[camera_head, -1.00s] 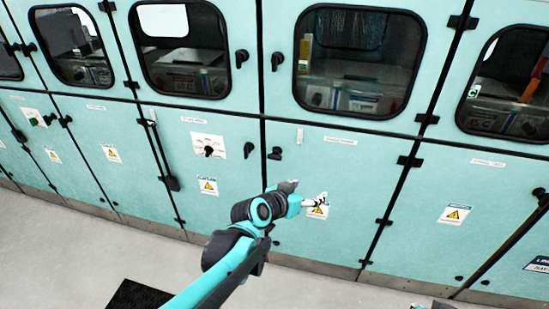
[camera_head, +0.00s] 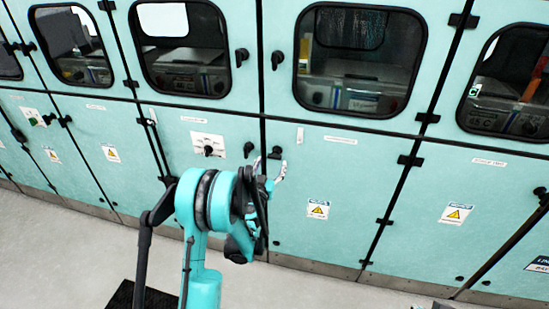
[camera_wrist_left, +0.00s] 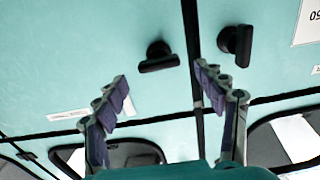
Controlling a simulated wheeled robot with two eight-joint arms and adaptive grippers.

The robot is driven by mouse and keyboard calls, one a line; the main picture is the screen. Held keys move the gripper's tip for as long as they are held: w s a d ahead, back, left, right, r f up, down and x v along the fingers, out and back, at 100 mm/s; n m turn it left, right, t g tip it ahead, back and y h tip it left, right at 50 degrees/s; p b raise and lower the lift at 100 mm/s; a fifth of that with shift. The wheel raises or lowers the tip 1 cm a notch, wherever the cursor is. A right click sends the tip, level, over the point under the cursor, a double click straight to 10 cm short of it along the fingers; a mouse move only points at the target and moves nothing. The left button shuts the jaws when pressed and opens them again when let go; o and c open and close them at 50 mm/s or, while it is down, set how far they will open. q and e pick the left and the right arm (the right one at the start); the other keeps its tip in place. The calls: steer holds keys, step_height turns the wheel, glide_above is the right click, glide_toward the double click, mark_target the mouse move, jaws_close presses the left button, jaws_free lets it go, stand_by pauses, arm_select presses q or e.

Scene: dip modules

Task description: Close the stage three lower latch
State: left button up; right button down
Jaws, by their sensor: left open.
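Two small black lower latches sit on either side of the dark vertical seam between teal cabinet doors. The right-hand latch (camera_head: 275,152) is partly behind my gripper's fingertips; the left-hand latch (camera_head: 248,149) is clear. In the left wrist view, which is upside down, the first latch (camera_wrist_left: 158,57) has its handle lying roughly across, and the other latch (camera_wrist_left: 235,42) looks more upright. I cannot read which is stage three. My left gripper (camera_head: 269,170) is just below the latches; its fingers (camera_wrist_left: 160,78) are spread and empty, apart from both latches.
Upper latches (camera_head: 242,57) and windows (camera_head: 360,60) are above. A white switch plate (camera_head: 208,146) is to the left. Warning labels (camera_head: 318,209) mark the lower doors. Grey floor (camera_head: 330,290) lies in front.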

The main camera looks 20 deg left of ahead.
mark_target(274, 158)
arm_select(q)
steer(key=w, duration=0.3)
steer(key=w+b, duration=0.1)
steer(key=w, duration=0.1)
steer(key=shift+w+a, duration=0.15)
steer(key=shift+a, duration=0.25)
steer(key=c, duration=1.2)
